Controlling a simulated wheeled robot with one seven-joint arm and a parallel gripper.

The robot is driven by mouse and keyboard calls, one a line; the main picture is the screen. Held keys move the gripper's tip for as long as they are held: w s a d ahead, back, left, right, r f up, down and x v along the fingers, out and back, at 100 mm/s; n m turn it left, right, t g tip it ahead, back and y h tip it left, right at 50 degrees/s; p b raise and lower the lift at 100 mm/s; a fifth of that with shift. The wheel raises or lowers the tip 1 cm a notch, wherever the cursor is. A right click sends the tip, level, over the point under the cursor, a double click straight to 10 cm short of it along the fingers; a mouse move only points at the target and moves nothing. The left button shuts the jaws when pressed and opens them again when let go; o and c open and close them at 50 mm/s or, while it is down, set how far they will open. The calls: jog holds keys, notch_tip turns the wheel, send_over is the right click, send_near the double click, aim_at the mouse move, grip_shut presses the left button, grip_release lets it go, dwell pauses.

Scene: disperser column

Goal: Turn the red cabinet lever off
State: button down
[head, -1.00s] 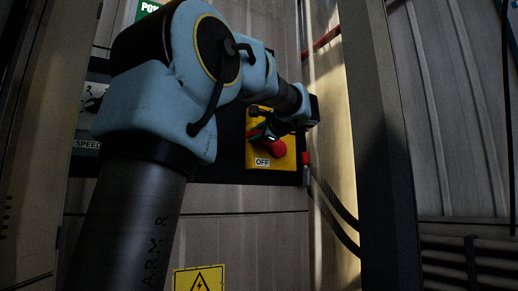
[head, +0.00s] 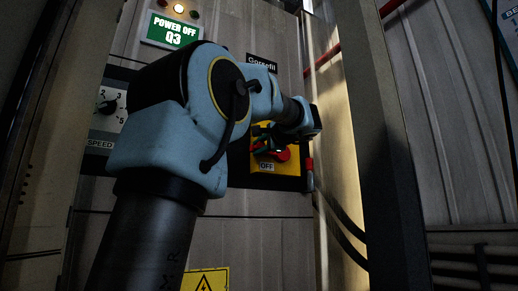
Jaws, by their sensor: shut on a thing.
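The red lever (head: 283,155) sits on a yellow plate (head: 264,168) on the cabinet front. An "OFF" label shows at the plate's lower edge, below the lever. My gripper (head: 272,146) is at the lever, shut on it, and partly covers it. The upper part of the plate is hidden behind my gripper and wrist. A green display (head: 174,31) above reads "POWER OFF Q3".
My arm crosses the middle of the view. A speed dial (head: 108,103) is at the left, partly behind the arm. A metal post (head: 372,130) stands close to the right of my wrist. A yellow warning sign (head: 207,281) is below.

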jog(key=shift+f, duration=0.1)
jog(key=c, duration=0.7)
grip_release()
jog(key=shift+o, duration=0.2)
jog(key=v, duration=1.1)
jog(key=shift+w, duration=0.15)
